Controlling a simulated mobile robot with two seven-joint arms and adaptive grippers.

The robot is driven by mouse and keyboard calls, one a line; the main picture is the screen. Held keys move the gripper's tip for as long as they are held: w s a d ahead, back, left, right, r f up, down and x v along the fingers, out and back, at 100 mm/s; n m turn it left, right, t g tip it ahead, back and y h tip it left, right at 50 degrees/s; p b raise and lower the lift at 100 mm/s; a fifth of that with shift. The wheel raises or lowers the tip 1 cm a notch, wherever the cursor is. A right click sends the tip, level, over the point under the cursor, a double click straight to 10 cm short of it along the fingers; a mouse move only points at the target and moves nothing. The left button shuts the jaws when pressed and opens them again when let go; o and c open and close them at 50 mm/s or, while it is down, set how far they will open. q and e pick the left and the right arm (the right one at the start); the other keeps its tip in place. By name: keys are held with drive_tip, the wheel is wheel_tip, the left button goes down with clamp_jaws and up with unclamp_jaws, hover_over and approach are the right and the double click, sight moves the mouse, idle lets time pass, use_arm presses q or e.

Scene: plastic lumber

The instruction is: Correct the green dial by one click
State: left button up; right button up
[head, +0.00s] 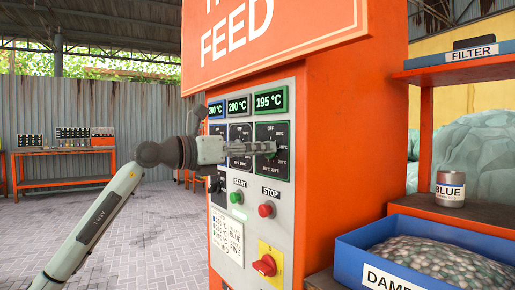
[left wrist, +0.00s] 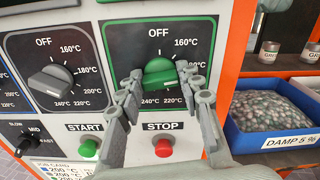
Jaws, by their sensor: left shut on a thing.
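The green dial (left wrist: 160,68) is on the right-hand black panel of the grey control face, with OFF above it and 160, 180, 220 and 240 °C marks around it. Its bar lies nearly level, tilted slightly; I cannot tell which mark it points at. In the head view the green dial (head: 271,155) is mostly hidden behind my fingers. The green-framed display (head: 270,100) above it reads 195 °C. My left gripper (head: 267,148) is shut on the green dial. In the left wrist view its fingers (left wrist: 161,78) sit on both sides of the dial. My right gripper is not in view.
A grey dial (left wrist: 48,82) is on the panel to the left.

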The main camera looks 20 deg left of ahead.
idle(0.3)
use_arm(q)
drive_tip(key=o, duration=1.2)
drive_tip(key=shift+c, duration=0.2)
drive_tip(key=v, duration=1.2)
